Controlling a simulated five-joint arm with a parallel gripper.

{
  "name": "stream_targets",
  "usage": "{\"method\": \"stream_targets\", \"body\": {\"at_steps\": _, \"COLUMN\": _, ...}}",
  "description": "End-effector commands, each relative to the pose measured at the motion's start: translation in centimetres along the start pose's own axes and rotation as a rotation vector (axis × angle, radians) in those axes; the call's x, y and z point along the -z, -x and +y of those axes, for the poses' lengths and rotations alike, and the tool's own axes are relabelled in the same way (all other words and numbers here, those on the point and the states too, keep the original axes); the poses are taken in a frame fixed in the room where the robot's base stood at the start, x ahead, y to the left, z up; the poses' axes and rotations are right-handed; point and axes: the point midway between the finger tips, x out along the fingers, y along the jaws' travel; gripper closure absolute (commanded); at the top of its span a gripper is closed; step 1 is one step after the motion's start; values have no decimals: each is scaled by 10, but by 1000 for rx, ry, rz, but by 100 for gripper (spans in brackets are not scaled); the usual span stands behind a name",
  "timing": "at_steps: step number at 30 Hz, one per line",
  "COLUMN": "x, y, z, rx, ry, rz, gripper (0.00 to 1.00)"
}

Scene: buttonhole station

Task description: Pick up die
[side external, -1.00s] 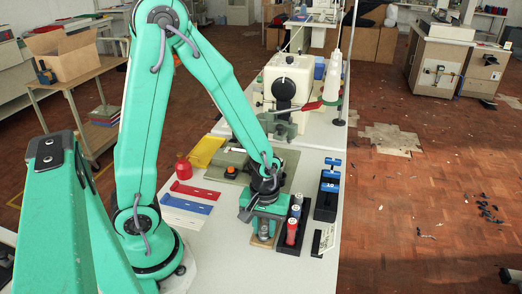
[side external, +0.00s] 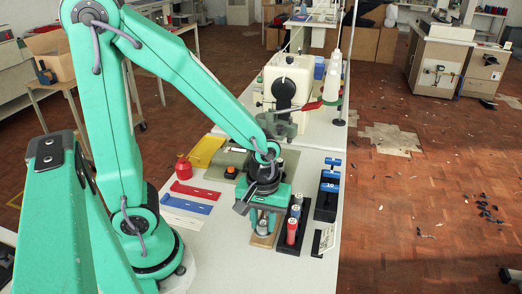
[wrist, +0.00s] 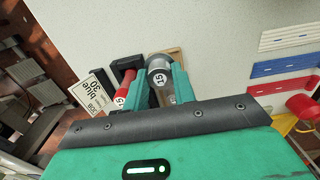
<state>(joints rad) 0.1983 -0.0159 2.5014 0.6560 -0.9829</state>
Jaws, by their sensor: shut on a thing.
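The die (side external: 263,226) is a silver-grey cylinder. In the wrist view the die (wrist: 159,72) has a round white label that reads 15. My gripper (side external: 264,215) has its two green fingers on either side of it, and in the wrist view my gripper (wrist: 161,84) is shut on it. The die is over a small wooden board (side external: 263,240). I cannot tell how much gap there is beneath it. The fingers hide part of its sides.
A job card (side external: 326,238) stands near the table edge. Red, blue and white strips (side external: 196,191) lie left. The table front is clear.

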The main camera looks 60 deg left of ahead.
Motion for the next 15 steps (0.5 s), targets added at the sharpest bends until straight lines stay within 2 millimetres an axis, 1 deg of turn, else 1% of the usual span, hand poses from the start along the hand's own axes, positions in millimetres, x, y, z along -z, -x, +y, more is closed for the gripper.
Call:
{"method": "stream_targets", "body": {"at_steps": 1, "x": -8, "y": 5, "z": 2, "rx": -3, "ry": -7, "rz": 2, "gripper": 100}}
{"method": "stream_targets", "body": {"at_steps": 6, "x": -32, "y": 20, "z": 6, "rx": -4, "ry": -6, "rz": 2, "gripper": 100}}
{"method": "stream_targets", "body": {"at_steps": 15, "x": -63, "y": 39, "z": 12, "rx": -3, "ry": -4, "rz": 1, "gripper": 100}}
